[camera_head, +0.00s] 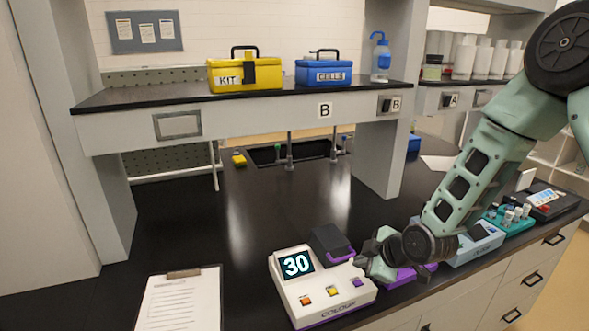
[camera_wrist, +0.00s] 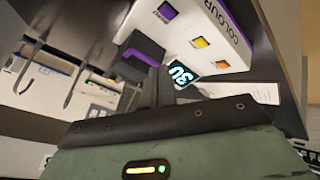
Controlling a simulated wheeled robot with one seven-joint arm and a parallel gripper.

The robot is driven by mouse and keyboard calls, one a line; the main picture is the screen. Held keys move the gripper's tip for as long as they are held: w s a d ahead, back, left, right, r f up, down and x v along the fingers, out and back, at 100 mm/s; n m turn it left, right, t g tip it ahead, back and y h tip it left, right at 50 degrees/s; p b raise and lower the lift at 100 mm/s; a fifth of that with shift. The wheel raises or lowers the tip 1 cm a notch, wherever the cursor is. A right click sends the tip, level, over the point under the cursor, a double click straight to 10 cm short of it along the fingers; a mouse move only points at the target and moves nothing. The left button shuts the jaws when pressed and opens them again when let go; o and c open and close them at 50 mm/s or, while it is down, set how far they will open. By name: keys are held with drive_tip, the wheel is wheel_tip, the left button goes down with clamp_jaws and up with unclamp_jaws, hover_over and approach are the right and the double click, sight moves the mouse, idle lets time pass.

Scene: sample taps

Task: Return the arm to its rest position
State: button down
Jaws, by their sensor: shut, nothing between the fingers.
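My arm (camera_head: 478,180) comes in from the upper right and reaches down to the bench. My gripper (camera_head: 362,262) is at the right side of the white and purple colour meter (camera_head: 322,296), close to it; I cannot tell whether they touch. In the wrist view my gripper (camera_wrist: 157,85) is shut and empty, with the colour meter (camera_wrist: 205,35) just beyond it. The meter's screen (camera_head: 296,264) reads 30, and a dark block with a purple edge (camera_head: 331,241) stands up at its back.
A clipboard (camera_head: 180,302) lies left of the meter. Pale blue (camera_head: 474,243) and teal (camera_head: 510,220) devices stand to the right, partly behind my arm. A shelf (camera_head: 250,102) holds a yellow kit box (camera_head: 232,76), blue cells box (camera_head: 323,72) and bottle (camera_head: 380,58). The bench's middle is clear.

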drive_tip(key=s+a+r+m+g+h+b, duration=0.1)
drive_tip(key=s+a+r+m+g+b, duration=0.1)
drive_tip(key=s, duration=0.8)
drive_tip(key=s+a+r+m+g+h+b, duration=0.1)
drive_tip(key=s+r+m+g+b, duration=0.1)
drive_tip(key=s, duration=0.8)
drive_tip(key=s+a+r+m+g+h+b, duration=0.1)
drive_tip(key=s+a+r+m+g+b, duration=0.1)
drive_tip(key=s, duration=0.9)
drive_tip(key=shift+a+r+m+g+h+b, duration=0.35)
drive_tip(key=shift+r+g+b, duration=0.25)
drive_tip(key=shift+r, duration=0.3)
